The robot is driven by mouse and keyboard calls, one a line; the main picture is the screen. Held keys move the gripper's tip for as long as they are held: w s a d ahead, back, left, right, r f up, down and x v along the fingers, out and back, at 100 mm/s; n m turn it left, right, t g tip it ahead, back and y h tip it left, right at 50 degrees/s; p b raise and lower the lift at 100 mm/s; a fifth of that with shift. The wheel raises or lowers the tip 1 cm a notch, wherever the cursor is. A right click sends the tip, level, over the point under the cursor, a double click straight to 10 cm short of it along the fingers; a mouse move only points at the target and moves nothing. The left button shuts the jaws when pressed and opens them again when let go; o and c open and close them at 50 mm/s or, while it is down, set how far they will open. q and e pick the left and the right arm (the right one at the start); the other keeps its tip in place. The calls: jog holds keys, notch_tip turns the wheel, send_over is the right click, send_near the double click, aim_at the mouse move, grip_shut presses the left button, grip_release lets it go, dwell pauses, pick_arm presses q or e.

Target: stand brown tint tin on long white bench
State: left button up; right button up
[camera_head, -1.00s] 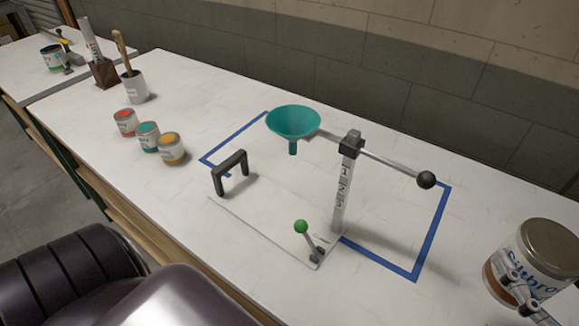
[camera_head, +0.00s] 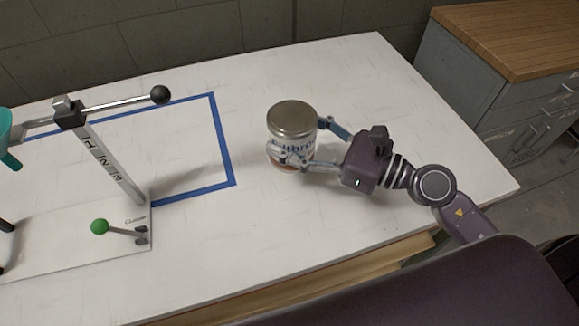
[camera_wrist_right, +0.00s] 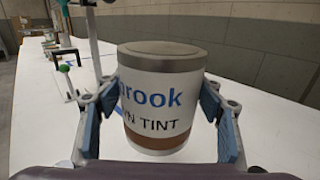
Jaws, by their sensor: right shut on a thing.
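The brown tint tin (camera_head: 289,120) has a metal lid, a white label with blue lettering and a brown band at its base. It is upright at or just above the long white bench (camera_head: 330,230); I cannot tell whether its base touches the top. My right gripper (camera_head: 305,145) has its fingers on either side of the tin and is shut on it. In the right wrist view the tin (camera_wrist_right: 160,95) fills the middle between the two blue finger pads, and "TINT" is readable. My left gripper is not in view.
Left of the tin, a blue tape outline (camera_head: 226,150) surrounds part of a stand with a numbered post (camera_head: 108,160), black ball-ended arm and green-knobbed lever (camera_head: 100,227). A teal funnel (camera_head: 8,140) shows at the left edge. A wood-topped cabinet (camera_head: 510,45) stands to the right. Bench around the tin is clear.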

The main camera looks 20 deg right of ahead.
notch_tip(320, 180, down, 9)
jog(key=shift+f+b, duration=0.1)
jog(key=shift+b, duration=0.75)
jog(key=o, duration=1.5)
jog(key=shift+f, duration=0.1)
jog(key=shift+c, duration=0.2)
